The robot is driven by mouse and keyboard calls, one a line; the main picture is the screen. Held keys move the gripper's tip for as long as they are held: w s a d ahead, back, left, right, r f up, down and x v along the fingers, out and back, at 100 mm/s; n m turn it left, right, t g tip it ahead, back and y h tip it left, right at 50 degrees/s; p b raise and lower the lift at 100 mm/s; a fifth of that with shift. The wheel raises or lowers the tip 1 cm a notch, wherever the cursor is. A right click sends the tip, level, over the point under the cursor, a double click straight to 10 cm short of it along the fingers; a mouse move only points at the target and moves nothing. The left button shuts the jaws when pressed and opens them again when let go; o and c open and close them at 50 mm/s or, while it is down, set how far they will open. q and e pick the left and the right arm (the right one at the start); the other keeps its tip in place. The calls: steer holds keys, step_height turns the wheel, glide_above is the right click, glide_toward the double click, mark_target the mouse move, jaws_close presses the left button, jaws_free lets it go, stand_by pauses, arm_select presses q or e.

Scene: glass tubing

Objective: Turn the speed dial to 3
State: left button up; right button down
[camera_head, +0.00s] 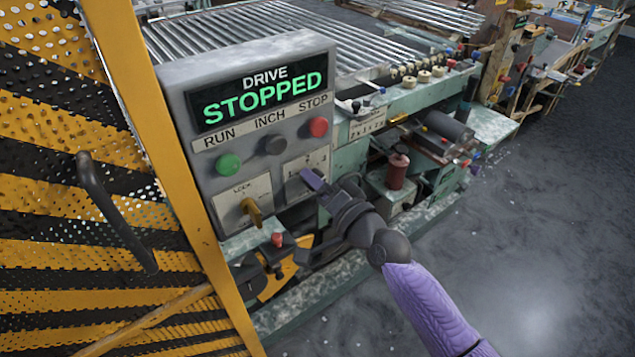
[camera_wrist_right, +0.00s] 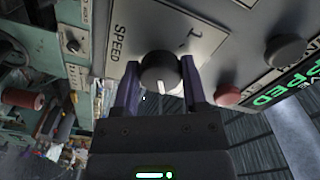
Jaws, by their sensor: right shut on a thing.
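The speed dial (camera_wrist_right: 160,73) is a dark round knob with a white pointer line, on a pale plate marked SPEED in the right wrist view. My right gripper (camera_wrist_right: 158,90) is shut on the dial, one purple finger on each side of it. In the head view my right gripper (camera_head: 318,184) reaches the lower right of the grey control panel (camera_head: 178,85), and the dial is hidden behind it. A "1" shows on the plate (camera_wrist_right: 190,42); the other numbers are hard to read. My left gripper is not in view.
The panel has a green RUN button (camera_head: 229,164), a dark INCH button (camera_head: 276,145), a red STOP button (camera_head: 318,127) and a yellow lock key (camera_head: 250,211). Its display (camera_head: 257,88) reads DRIVE STOPPED. A yellow and black perforated guard (camera_head: 60,215) stands at left. Open floor (camera_head: 500,270) lies at right.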

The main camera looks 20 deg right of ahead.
steer(key=shift+c, duration=0.7)
jaws_free()
steer(key=v, duration=1)
steer(key=shift+p, duration=0.3)
